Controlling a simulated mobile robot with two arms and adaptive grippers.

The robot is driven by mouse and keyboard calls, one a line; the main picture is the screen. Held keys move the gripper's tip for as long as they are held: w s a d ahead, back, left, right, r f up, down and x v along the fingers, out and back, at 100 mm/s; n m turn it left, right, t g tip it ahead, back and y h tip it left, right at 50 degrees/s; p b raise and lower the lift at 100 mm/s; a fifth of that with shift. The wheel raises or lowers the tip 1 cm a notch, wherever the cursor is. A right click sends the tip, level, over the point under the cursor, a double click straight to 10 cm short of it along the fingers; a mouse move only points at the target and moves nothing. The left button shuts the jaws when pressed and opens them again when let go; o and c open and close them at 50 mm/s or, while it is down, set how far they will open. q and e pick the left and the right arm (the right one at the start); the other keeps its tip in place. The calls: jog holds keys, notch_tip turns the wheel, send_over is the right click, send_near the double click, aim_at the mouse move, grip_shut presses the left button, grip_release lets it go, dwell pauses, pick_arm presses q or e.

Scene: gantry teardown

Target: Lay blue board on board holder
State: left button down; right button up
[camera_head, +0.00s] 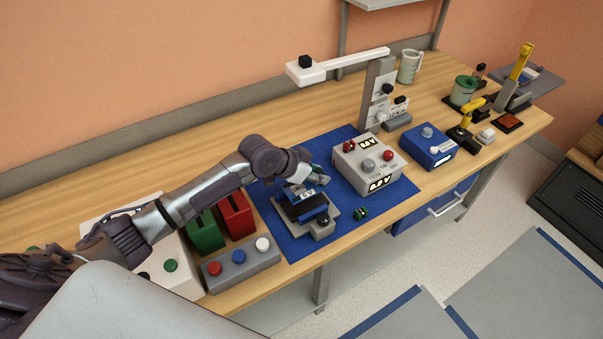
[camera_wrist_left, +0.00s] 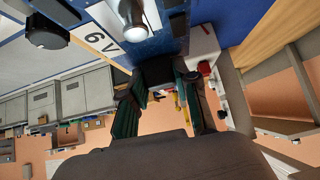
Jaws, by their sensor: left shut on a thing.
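My left gripper (camera_head: 312,180) reaches in from the left and is low over the board holder (camera_head: 333,213), a grey fixture with dark and blue parts and a "6 V" label. It is shut on the blue board (camera_head: 320,183), small and partly hidden by the fingers. In the left wrist view the fingers (camera_wrist_left: 162,88) close around a dark part by a speckled blue surface (camera_wrist_left: 165,45), which looks like the board. The "6 V" label is close beside it. I cannot tell whether the board touches the holder. My right gripper is not in view.
The holder stands on a blue mat (camera_head: 402,191). A grey instrument box (camera_head: 350,175) is right of it, and a small green part (camera_head: 361,213) lies in front. Green (camera_head: 205,234) and red (camera_head: 236,215) bins and a button box (camera_head: 240,265) are left. A lamp post (camera_head: 374,95) stands behind.

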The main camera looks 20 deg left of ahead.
aim_at(309, 182)
pick_arm(q)
jog(key=shift+f, duration=0.2)
jog(key=shift+w+a+f+b, duration=0.2)
jog(key=shift+f+b, duration=0.35)
jog(key=shift+f, duration=0.1)
jog(key=shift+w+a+f+b, duration=0.15)
jog(key=shift+f+b, duration=0.4)
jog(key=shift+f, duration=0.05)
jog(key=shift+s+d+f+b, duration=0.1)
jog(key=shift+f+b, duration=0.55)
jog(key=shift+b, duration=0.1)
jog(key=shift+f, duration=0.2)
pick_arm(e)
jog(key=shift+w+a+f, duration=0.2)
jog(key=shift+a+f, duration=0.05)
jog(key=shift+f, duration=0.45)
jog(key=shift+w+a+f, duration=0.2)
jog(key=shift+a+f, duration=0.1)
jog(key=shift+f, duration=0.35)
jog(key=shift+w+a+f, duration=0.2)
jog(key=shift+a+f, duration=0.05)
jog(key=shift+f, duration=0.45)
pick_arm(q)
jog(key=shift+f+b, duration=0.6)
jog(key=shift+f, duration=0.4)
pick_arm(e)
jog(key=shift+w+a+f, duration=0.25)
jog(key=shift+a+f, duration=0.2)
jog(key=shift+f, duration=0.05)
